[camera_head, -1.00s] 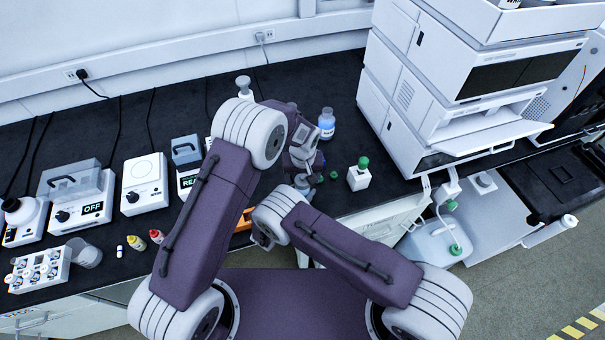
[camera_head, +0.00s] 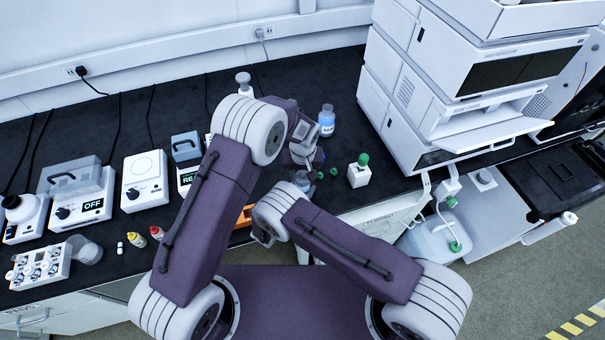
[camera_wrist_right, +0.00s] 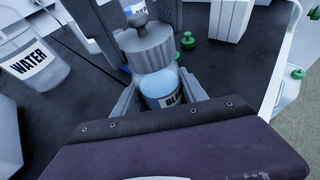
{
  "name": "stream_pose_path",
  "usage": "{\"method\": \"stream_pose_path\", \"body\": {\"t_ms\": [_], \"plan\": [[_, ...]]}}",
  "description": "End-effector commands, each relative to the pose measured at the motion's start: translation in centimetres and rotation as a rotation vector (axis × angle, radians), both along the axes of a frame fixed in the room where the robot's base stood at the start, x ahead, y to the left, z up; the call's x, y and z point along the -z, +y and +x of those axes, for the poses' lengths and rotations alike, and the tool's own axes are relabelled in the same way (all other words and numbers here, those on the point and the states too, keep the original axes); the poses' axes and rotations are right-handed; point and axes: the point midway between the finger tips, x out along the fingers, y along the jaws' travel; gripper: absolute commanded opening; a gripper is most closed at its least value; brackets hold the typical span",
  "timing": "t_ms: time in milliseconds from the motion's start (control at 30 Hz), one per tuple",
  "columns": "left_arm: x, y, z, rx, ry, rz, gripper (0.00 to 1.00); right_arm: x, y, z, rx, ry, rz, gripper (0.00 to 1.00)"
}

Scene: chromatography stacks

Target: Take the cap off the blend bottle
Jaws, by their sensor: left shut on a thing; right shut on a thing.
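The blend bottle (camera_wrist_right: 163,92), with part of its label showing, stands between the fingers of my right gripper (camera_wrist_right: 160,100) in the right wrist view. My right gripper is shut on it. A grey ridged cap (camera_wrist_right: 147,48) with a dark knob sits right over the bottle's top, slightly tilted. I cannot tell whether cap and neck still touch. My left gripper (camera_head: 303,152) is above the bottle in the head view, shut on the cap; its fingertips are partly hidden. The bottle (camera_head: 303,181) is mostly hidden by my arms there.
Small green caps (camera_head: 333,171) lie beside the bottle. A white block with a green top (camera_head: 359,175) stands to the right. A bottle of blue liquid (camera_head: 327,121) stands behind. A tall white instrument stack (camera_head: 440,90) bounds the right side; hotplates and balances fill the left.

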Motion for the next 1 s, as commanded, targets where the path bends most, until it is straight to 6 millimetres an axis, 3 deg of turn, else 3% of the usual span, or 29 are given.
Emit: {"method": "stream_pose_path", "body": {"t_ms": [1000], "plan": [[-2.2, 0.0, 0.0, 0.0, 0.001, 0.0, 0.0, 0.0, 0.0, 0.0, 0.0, -0.001, 0.0, 0.0]]}}
